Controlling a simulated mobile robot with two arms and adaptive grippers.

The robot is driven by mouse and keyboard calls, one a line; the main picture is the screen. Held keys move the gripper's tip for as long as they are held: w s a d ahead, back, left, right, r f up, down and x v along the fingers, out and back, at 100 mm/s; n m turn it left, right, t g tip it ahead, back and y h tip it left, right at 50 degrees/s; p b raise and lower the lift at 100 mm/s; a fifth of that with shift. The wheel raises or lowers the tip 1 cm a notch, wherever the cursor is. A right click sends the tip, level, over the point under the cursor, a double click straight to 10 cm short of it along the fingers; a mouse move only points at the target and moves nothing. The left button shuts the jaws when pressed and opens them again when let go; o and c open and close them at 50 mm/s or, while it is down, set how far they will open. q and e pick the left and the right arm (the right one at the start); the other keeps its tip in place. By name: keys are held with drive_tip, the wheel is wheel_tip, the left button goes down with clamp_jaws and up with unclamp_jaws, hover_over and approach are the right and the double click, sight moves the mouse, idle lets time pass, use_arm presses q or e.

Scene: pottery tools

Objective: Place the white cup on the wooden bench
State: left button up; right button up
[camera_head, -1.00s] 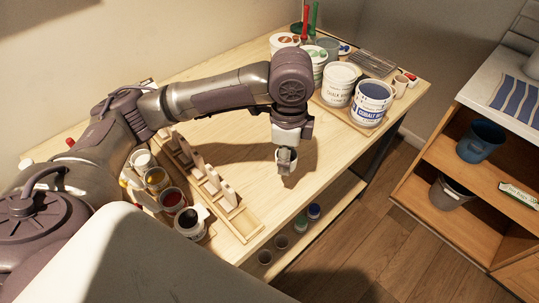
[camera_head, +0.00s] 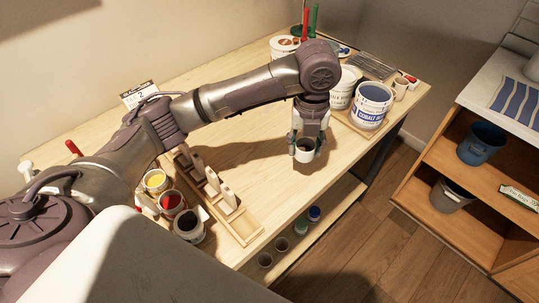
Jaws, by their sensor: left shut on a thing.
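The white cup (camera_head: 306,156) is upright near the front edge of the wooden bench (camera_head: 255,155), right of the bench's middle. My left gripper (camera_head: 308,146) points down and is shut on the cup, with its fingers at the cup's sides and partly covering it. The cup's dark inside faces up. I cannot tell whether its base touches the bench top or hangs just above it. My right gripper is not in view.
A cobalt blue paint bucket (camera_head: 371,104) and other tubs stand to the right. A wooden rack (camera_head: 238,222) and paint jars (camera_head: 172,200) stand left. Bare bench top lies between rack and cup. A shelf unit (camera_head: 450,150) stands far right.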

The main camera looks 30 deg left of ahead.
use_arm(q)
drive_tip(key=p, duration=0.3)
hover_over(269, 158)
wheel_tip(269, 158, down, 6)
drive_tip(key=shift+d+f, duration=0.15)
drive_tip(key=shift+f, duration=0.25)
wheel_tip(269, 158, down, 3)
drive_tip(key=shift+f+p, duration=0.15)
drive_tip(key=shift+p, duration=0.25)
drive_tip(key=shift+f, duration=0.35)
drive_tip(key=shift+f, duration=0.1)
drive_tip(key=o, duration=1.3)
drive_tip(key=shift+c, duration=0.2)
